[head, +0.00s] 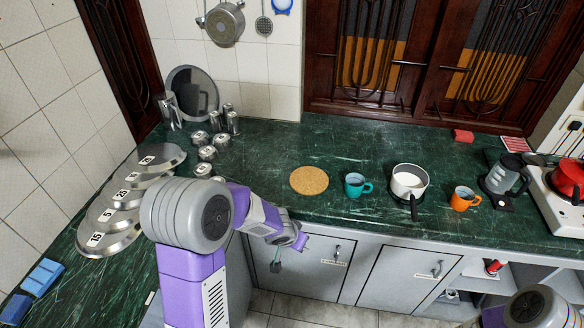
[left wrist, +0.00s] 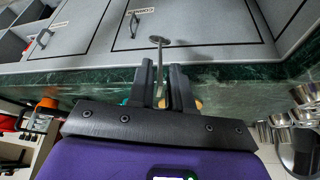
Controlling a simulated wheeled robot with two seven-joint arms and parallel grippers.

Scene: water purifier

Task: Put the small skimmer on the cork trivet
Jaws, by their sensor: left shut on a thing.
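The small skimmer shows in the left wrist view as a thin metal handle with a small round head (left wrist: 159,40). My left gripper (left wrist: 161,88) is shut on its handle, and the head sticks out beyond the fingertips. In the head view my left gripper (head: 297,240) is in front of the counter's front edge, by the cabinet doors. The small skimmer (head: 275,267) hangs below it there. The round cork trivet (head: 309,180) lies flat and bare on the green counter, behind and apart from the gripper. My right gripper is out of view.
A teal mug (head: 356,185), a white pot (head: 409,182) and an orange mug (head: 464,198) stand right of the trivet. Several weights (head: 206,153) and metal lids (head: 112,217) are at left. A larger skimmer (head: 263,25) hangs on the wall. Counter behind the trivet is clear.

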